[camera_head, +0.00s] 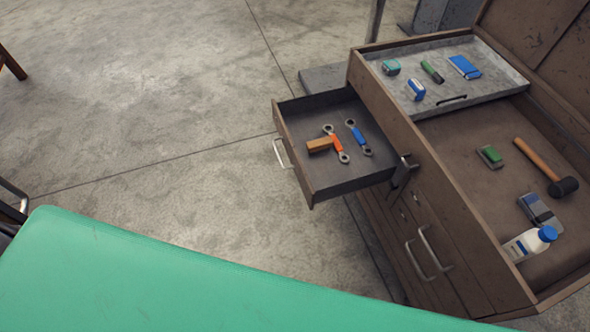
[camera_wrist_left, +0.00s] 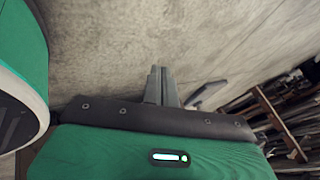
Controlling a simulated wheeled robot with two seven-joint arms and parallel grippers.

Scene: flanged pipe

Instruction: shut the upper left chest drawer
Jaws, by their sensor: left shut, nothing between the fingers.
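The brown tool chest (camera_head: 425,205) stands at the right of the head view. Its upper left drawer (camera_head: 325,197) is pulled out to the left, with its metal handle (camera_head: 282,153) on the outer face. In the drawer lie a blue-handled wrench (camera_head: 357,136), an orange-handled wrench (camera_head: 337,145) and a wooden-coloured piece (camera_head: 319,145). My left gripper (camera_wrist_left: 162,70) shows in the left wrist view, shut and empty over concrete floor. I cannot make it out in the head view, so its distance to the drawer is unclear. My right gripper is not in view.
The chest's lid is up. A grey tray (camera_head: 480,87) inside holds small items; below lie a mallet (camera_head: 541,162) and a white bottle (camera_head: 527,244). Lower drawers look shut. Floor left of the drawer is clear. A grey curved part (camera_wrist_left: 205,92) shows beside my left fingers.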

